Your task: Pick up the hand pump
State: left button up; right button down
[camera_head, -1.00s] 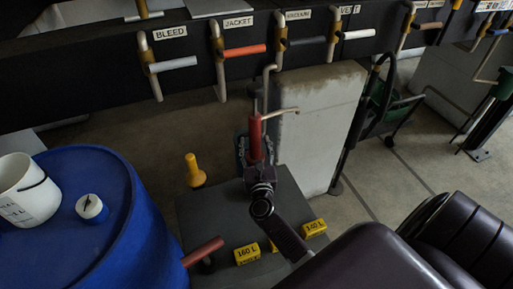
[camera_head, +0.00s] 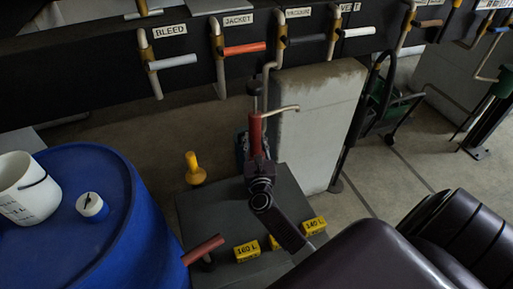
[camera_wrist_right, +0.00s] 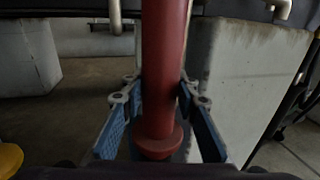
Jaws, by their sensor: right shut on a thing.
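The hand pump (camera_head: 256,128) has a red upright barrel with a dark rod at its top and a pale bent spout to the right. My right gripper (camera_head: 253,158) is shut on the red barrel. In the right wrist view, the blue fingers of the right gripper (camera_wrist_right: 163,105) lie on both sides of the barrel of the hand pump (camera_wrist_right: 164,60), near its rounded lower end. The pump is about upright above the grey platform. My left gripper is not in view.
A blue drum (camera_head: 75,225) with a white bucket (camera_head: 25,188) stands left. A concrete block (camera_head: 318,125) stands right behind the pump. Labelled pipes with handles (camera_head: 245,48) run behind.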

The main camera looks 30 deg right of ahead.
aim_at(254, 82)
jog(key=shift+r, duration=0.1)
jog(key=shift+r, duration=0.1)
jog(key=shift+r+p, duration=0.45)
jog(key=shift+p, duration=0.1)
notch_tip(254, 82, up, 25)
jog(key=p, duration=2.1)
jog(key=shift+f, duration=0.1)
jog(key=shift+r, duration=1.05)
jog(key=shift+f, duration=0.1)
